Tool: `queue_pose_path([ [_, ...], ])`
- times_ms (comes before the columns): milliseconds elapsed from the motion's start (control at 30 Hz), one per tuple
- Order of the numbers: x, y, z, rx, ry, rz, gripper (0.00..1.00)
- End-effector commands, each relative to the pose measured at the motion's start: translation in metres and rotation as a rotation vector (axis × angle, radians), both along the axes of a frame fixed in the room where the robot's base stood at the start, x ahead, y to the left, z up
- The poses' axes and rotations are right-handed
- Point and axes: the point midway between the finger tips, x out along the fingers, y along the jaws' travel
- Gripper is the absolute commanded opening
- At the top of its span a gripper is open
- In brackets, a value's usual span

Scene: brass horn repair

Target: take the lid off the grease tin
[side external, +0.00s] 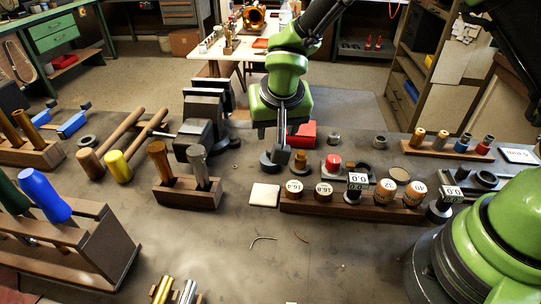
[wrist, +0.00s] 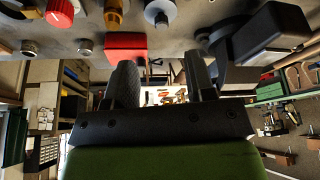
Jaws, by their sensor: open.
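My gripper (side external: 282,155) points down over the back of the bench, left of the red box (side external: 302,133). In the wrist view its two dark fingers (wrist: 161,82) stand apart with nothing between them. I cannot tell for certain which item is the grease tin. Small round candidates include a low dark disc (side external: 269,163) beside the gripper and a flat brownish disc (side external: 400,172) further right. A red-topped round piece (side external: 333,162) and a brass piece (side external: 300,158) stand between these. No lid is clearly distinguishable.
A dark vise (side external: 203,125) stands left of my gripper. A wooden block with numbered round pieces (side external: 340,203) lies in front, beside a pale square pad (side external: 265,195). Mallets (side external: 120,160) and tool racks (side external: 75,235) fill the left. The front middle bench is mostly clear.

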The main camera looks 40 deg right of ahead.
Motion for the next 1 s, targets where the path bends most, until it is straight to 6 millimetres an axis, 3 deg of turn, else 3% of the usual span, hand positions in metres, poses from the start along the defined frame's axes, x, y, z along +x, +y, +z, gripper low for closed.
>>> queue_pose_path([
  [200,0.011,-0.005,-0.030,-0.001,0.004,0.000,0.50],
  [467,0.019,-0.009,-0.050,0.000,0.004,-0.001,0.50],
  [700,0.035,-0.016,-0.080,-0.001,0.004,-0.002,0.50],
  [1000,0.038,-0.017,-0.089,0.000,0.002,0.000,0.50],
])
